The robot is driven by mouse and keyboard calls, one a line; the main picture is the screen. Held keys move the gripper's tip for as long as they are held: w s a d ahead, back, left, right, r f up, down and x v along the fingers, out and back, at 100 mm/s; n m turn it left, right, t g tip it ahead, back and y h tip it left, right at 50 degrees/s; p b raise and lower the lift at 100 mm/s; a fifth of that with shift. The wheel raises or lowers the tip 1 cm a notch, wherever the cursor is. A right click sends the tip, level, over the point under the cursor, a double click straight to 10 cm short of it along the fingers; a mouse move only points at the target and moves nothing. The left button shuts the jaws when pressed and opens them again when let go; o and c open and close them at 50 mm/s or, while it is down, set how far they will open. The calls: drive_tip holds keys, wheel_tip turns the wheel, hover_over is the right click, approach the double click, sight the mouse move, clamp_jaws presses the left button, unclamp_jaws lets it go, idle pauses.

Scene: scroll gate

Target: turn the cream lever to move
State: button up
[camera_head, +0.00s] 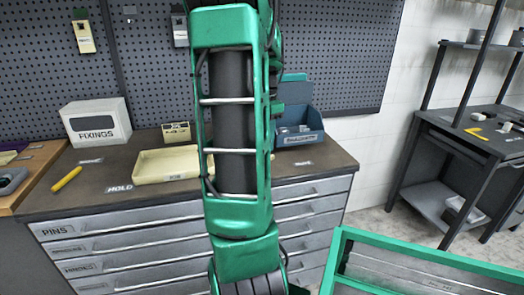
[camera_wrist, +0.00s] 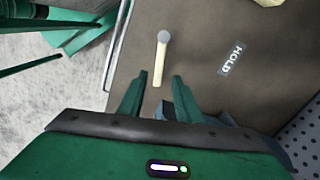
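The cream lever (camera_wrist: 160,64) shows in the wrist view as a slim pale bar with a round grey end at its top. It lies over the dark worktop (camera_wrist: 195,35). My gripper (camera_wrist: 158,77) is open, with its two dark green fingers apart. The lever's lower end appears between the fingertips; I cannot tell how far above or below them it is. Nothing is seen held.
In the head view, a cream tray (camera_head: 165,165), a FIXINGS box (camera_head: 96,122), a yellow stick (camera_head: 67,179) and a blue bin (camera_head: 297,127) stand on the worktop. A pegboard (camera_head: 345,50) rises behind. A green-framed thing (camera_head: 425,265) is at lower right.

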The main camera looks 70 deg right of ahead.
wheel_tip(320, 180, up, 6)
drive_tip(key=shift+w+f, duration=0.1)
drive_tip(key=shift+f, duration=0.05)
idle(0.6)
drive_tip(key=w+a+f+n, duration=0.1)
drive_tip(key=w+a+n, duration=0.3)
drive_tip(key=a, duration=0.6)
drive_tip(key=w+a+f+n, duration=0.2)
drive_tip(key=a+n, duration=0.4)
drive_tip(key=a, duration=0.5)
drive_tip(key=s+a+f+n, duration=0.2)
drive_tip(key=s+a+n, duration=0.1)
drive_tip(key=a, duration=0.3)
drive_tip(key=s+a+f+n, duration=0.2)
drive_tip(key=a+f+n, duration=0.1)
drive_tip(key=a+n, duration=0.3)
drive_tip(key=shift+s+a, duration=0.4)
drive_tip(key=shift+a, duration=0.25)
